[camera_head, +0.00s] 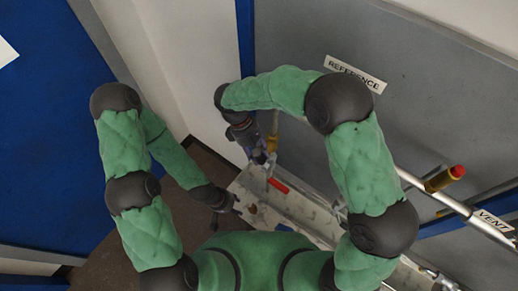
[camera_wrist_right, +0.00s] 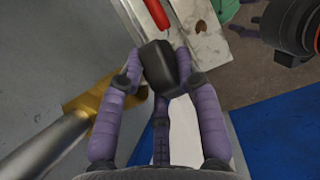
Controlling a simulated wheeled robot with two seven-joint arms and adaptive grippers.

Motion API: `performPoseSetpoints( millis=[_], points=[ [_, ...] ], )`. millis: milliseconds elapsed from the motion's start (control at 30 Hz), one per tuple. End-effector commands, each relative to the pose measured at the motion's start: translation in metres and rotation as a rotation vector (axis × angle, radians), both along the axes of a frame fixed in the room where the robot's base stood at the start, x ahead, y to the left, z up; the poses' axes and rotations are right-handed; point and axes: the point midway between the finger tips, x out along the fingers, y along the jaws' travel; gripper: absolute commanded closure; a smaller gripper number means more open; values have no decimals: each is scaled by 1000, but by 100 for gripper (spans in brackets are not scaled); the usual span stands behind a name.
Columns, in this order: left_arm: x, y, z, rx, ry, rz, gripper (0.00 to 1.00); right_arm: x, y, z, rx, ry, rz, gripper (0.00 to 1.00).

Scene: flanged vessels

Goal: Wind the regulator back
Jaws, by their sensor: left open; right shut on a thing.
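In the right wrist view a black, blocky knob (camera_wrist_right: 161,68), apparently the regulator's, sits between the two purple fingers of my right gripper (camera_wrist_right: 158,76), which is shut on it. The fingers hide part of its sides, and its mounting is not clear. In the head view my right gripper (camera_head: 262,157) is at the far end of the pale bench, and the knob is too small to make out there. My left gripper (camera_head: 239,206) is open and empty, lower and to the left, by the bench's left edge.
A grey pipe with a brass fitting (camera_wrist_right: 92,100) runs close to the right gripper's left finger. A VENT pipe (camera_head: 455,205) with a red-capped brass valve (camera_head: 445,178) stands right.

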Motion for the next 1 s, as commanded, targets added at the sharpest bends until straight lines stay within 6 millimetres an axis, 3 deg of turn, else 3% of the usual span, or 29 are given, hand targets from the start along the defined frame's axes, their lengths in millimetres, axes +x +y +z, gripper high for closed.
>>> performPoseSetpoints(
  millis=[400, 900, 933, 1000],
  points=[
    [0, 0, 13, 0, 0, 0, 54, 2, 2, -1, -134, 97, -1, 99],
    [0, 0, 13, 0, 0, 0, 54, 2, 2, -1, -146, 105, -1, 99],
    [0, 0, 13, 0, 0, 0, 54, 2, 2, -1, -145, 105, -1, 58],
    [0, 0, 13, 0, 0, 0, 54, 2, 2, -1, -146, 105, -1, 42]
  ],
)
